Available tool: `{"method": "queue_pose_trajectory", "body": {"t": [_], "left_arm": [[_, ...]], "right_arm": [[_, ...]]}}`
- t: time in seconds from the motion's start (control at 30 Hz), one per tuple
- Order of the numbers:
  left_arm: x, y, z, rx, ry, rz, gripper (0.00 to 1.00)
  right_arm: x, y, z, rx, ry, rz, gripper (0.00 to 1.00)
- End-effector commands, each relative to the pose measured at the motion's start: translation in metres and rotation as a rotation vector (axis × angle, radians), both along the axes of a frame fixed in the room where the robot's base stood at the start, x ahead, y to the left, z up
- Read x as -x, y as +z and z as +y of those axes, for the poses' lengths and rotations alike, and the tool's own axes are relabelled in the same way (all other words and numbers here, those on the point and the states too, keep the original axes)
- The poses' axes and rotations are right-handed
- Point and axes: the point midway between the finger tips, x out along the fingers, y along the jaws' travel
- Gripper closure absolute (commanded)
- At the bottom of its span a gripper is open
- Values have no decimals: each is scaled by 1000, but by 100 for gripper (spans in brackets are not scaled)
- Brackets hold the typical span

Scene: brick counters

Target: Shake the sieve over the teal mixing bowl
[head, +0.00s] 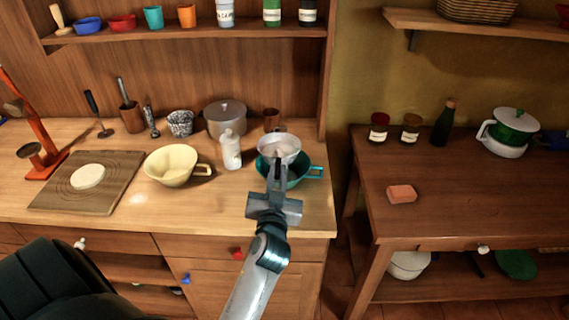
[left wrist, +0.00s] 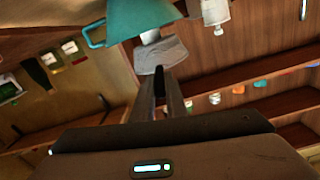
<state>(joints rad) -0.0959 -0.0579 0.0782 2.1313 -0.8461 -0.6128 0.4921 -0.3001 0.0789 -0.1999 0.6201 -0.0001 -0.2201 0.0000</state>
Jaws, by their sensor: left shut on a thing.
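The sieve (head: 279,146), a pale grey round cup shape with whitish contents, is over the teal mixing bowl (head: 308,172) near the right end of the left counter. The bowl has a handle on its right and is partly hidden by the sieve and my gripper. My left gripper (head: 275,172) is shut on the sieve at its near side. In the left wrist view the fingers (left wrist: 163,74) meet the sieve's grey side (left wrist: 170,53), with the teal bowl (left wrist: 135,22) beyond it. How far apart sieve and bowl are, I cannot tell. My right gripper is not in view.
A white bottle (head: 231,150) and a cream bowl (head: 171,166) stand left of the teal bowl. A grey pot (head: 225,117) and a brown cup (head: 271,119) stand behind.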

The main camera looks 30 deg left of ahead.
Motion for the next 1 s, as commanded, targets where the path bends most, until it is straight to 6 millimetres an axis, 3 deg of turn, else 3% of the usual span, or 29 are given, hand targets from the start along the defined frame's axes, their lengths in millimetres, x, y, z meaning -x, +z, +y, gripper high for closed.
{"method": "queue_pose_trajectory", "body": {"t": [0.33, 0.7, 1.0], "left_arm": [[2, 0, 3, 1, 0, -1, 100], [-13, -1, -22, 3, 0, -2, 100], [-13, 0, -22, 0, 0, 0, 100]], "right_arm": [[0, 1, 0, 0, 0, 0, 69], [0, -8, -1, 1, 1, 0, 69], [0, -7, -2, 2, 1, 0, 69]]}}
